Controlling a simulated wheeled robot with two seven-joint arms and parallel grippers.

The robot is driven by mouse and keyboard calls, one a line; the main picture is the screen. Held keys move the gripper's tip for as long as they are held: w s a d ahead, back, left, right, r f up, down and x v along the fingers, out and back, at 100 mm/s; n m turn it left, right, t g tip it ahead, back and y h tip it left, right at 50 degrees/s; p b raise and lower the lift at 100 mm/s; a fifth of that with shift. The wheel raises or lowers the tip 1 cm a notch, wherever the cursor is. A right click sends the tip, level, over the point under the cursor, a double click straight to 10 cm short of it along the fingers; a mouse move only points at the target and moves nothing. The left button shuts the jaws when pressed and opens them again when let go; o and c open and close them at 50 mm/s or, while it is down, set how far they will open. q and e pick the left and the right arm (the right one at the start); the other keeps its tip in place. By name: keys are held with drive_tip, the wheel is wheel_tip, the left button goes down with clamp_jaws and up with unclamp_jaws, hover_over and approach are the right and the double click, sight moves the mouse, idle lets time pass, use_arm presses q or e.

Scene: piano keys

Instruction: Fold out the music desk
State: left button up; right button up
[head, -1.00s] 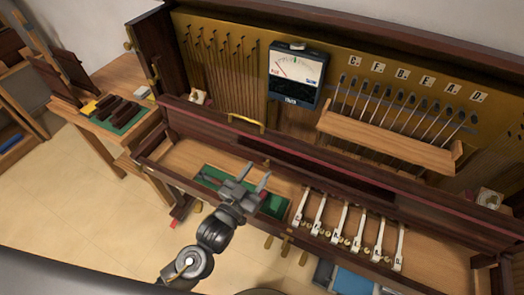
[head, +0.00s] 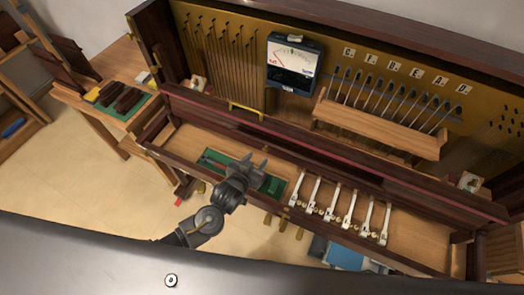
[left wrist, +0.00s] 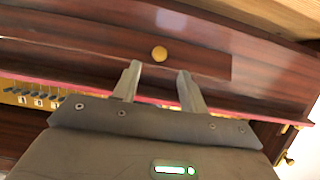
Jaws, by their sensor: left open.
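The opened upright piano has a long dark red-brown board (head: 380,167) across its front, with a red strip along it. I take this board to carry the music desk, a slim dark inset panel. In the left wrist view a dark panel (left wrist: 205,62) bears a round brass knob (left wrist: 159,54). My left gripper (head: 252,165) is over the green mat in the key bed, close to the board. In the left wrist view its open fingers (left wrist: 158,78) point at the panel, with the knob beyond and between their tips; no contact shows. My right gripper is out of view.
Several white keys (head: 340,208) stand right of the green mat (head: 273,186). A meter (head: 294,66) and a wooden rail (head: 380,128) sit above the board, with a brass handle (head: 245,110) at left.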

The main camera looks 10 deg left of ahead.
use_arm(q)
drive_tip(key=x, duration=0.5)
drive_tip(key=shift+w+d+f+p, duration=0.1)
drive_tip(key=shift+w+d+p, duration=0.1)
drive_tip(key=shift+p, duration=0.15)
